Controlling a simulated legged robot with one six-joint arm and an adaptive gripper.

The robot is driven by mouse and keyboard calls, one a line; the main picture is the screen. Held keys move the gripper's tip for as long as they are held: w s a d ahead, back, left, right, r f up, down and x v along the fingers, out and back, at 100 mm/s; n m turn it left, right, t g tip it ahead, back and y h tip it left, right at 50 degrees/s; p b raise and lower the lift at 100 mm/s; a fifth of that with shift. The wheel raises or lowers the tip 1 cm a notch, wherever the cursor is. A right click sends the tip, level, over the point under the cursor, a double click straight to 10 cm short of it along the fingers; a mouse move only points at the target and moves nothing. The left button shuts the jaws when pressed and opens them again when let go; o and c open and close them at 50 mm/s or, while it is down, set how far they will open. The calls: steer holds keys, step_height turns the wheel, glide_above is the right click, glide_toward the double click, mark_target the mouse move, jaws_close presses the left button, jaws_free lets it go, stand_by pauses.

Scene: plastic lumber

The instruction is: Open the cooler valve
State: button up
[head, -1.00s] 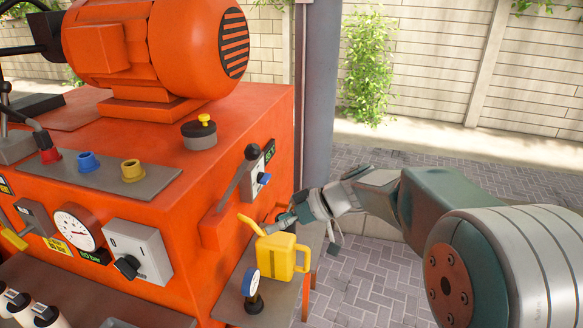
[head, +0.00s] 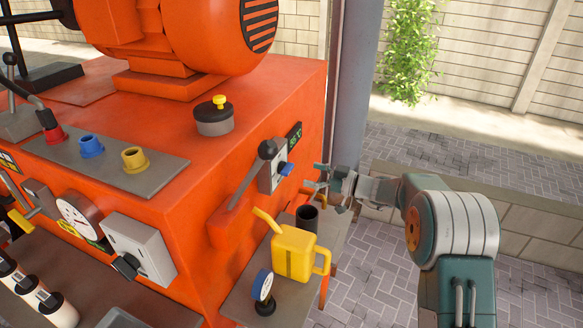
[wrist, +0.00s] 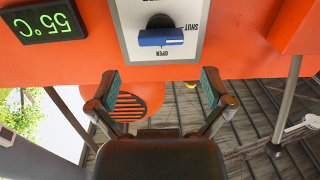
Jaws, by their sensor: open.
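The cooler valve has a blue handle (head: 286,169) on a grey plate on the right side of the orange machine. In the wrist view the blue handle (wrist: 160,38) lies crosswise, in line with the SHUT label at the right; the OPEN label is below it, upside down. My gripper (head: 318,177) is just right of the handle in the head view, apart from it. In the wrist view my gripper (wrist: 160,84) has its fingers spread and empty, with the handle centred beyond them.
A black-knobbed lever (head: 252,180) stands left of the valve. A yellow watering can (head: 293,258), a dark cup (head: 307,217) and a gauge (head: 263,286) are on the side shelf below. A green 55°C display (wrist: 46,20) is beside the plate. A grey post (head: 350,90) rises behind.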

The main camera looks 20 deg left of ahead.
mark_target(291, 169)
steer(key=a, duration=0.6)
steer(key=shift+w+a, duration=0.3)
steer(key=shift+a, duration=0.1)
steer(key=c, duration=1)
